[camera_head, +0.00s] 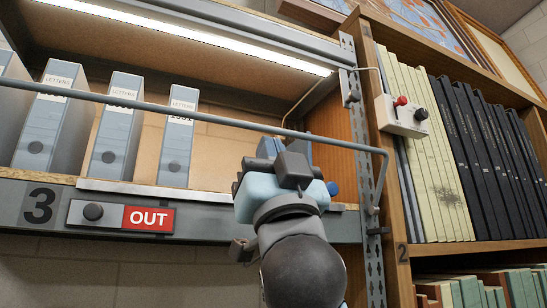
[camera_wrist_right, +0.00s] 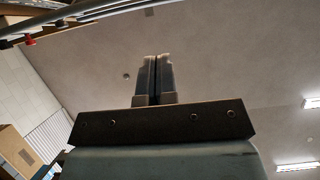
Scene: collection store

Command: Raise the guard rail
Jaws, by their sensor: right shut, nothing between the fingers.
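The guard rail (camera_head: 220,119) is a thin grey bar that runs across the front of the shelf, passing in front of the box files. At its right end it bends down to the upright. My right gripper (camera_head: 288,152) is in front of the shelf, just below the rail in the head view. Whether it touches the rail cannot be told, as the hand hides its fingertips there. In the right wrist view the gripper's fingers (camera_wrist_right: 157,62) are shut together with nothing between them. Grey bars show at that view's top left. My left gripper is not in view.
Several grey box files (camera_head: 116,125) stand on the shelf. Its front edge carries a "3" and a red OUT sign (camera_head: 148,219). A switch box (camera_head: 395,117) with red and black knobs is on the right upright, beside a bookcase with books (camera_head: 480,150).

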